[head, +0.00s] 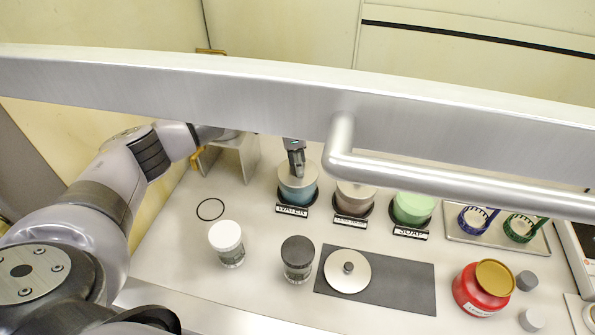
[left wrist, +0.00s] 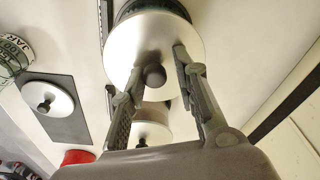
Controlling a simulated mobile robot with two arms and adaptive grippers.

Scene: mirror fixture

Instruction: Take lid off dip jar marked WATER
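The WATER jar (head: 298,200) holds blue liquid and stands at the left of a row of three jars, behind its label (head: 292,211). Its round pale lid (head: 288,181) is on it; in the left wrist view the lid (left wrist: 125,52) has a dark round knob (left wrist: 155,75). My left gripper (head: 297,172) is over the lid, pointing down. In the left wrist view its fingers (left wrist: 160,72) are apart, one on each side of the knob, with a gap visible on the right side. My right gripper is in neither view.
A metal sash (head: 250,95) with a bar handle (head: 440,178) crosses above the bench. A lidded middle jar (head: 354,201) and open green SOAP jar (head: 413,209) stand to the right. Another lid (head: 348,281) lies on a dark mat (head: 408,285). Two capped jars (head: 228,245) (head: 297,260) stand in front.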

